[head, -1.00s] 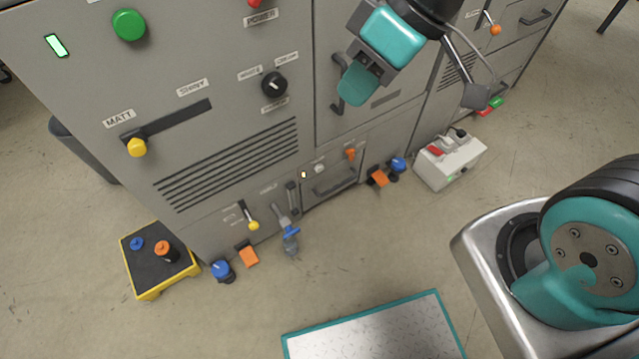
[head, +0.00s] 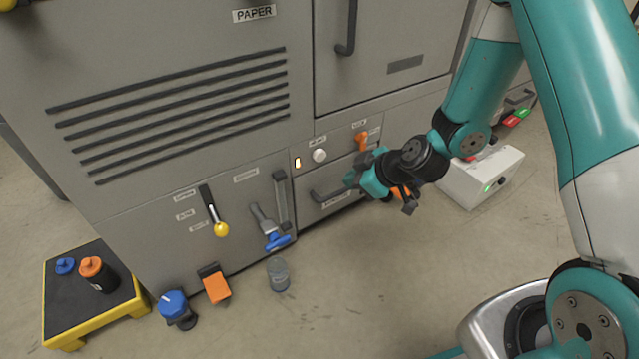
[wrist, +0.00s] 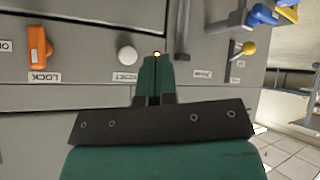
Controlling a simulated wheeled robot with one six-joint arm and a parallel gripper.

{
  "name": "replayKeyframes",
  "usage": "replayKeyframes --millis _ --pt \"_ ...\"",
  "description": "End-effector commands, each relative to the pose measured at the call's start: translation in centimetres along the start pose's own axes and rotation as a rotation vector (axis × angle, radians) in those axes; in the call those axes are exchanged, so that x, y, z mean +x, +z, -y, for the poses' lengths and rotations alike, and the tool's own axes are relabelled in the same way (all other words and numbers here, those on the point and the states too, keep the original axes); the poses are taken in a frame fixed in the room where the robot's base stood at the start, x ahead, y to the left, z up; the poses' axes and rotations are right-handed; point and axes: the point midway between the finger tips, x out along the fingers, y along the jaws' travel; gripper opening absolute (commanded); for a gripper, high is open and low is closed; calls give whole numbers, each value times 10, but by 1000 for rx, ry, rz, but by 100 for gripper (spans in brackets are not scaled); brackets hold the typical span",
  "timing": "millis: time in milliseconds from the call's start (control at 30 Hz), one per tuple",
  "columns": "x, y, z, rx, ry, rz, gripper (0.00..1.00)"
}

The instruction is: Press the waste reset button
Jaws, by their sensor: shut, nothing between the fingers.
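The reset button is a round white knob (head: 319,155) on the low grey panel, right of a small lit indicator (head: 297,163). In the wrist view, which is upside down, the white button (wrist: 127,55) sits beside a label reading RESET. My gripper (head: 352,180) is low in front of the drawer, a little right of and below the button in the head view. In the wrist view the closed teal fingertips (wrist: 157,60) lie just right of the button, over the indicator's glow. The fingers are shut and empty; whether they touch the panel cannot be told.
A drawer handle (head: 325,196) lies below. A yellow-knobbed lever (head: 220,229) and blue-handled valve (head: 277,241) are to the left.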

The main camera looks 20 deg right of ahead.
Motion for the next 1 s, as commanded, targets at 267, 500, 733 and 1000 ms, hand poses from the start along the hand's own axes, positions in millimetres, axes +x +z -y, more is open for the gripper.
replayKeyframes --millis 267,500,733,1000 --pt "18 24 -2 -18 34 3 0" --pt "17 23 -2 -18 33 3 0" --pt "26 13 -10 -20 32 1 0" --pt "53 -6 -29 -20 31 2 0"
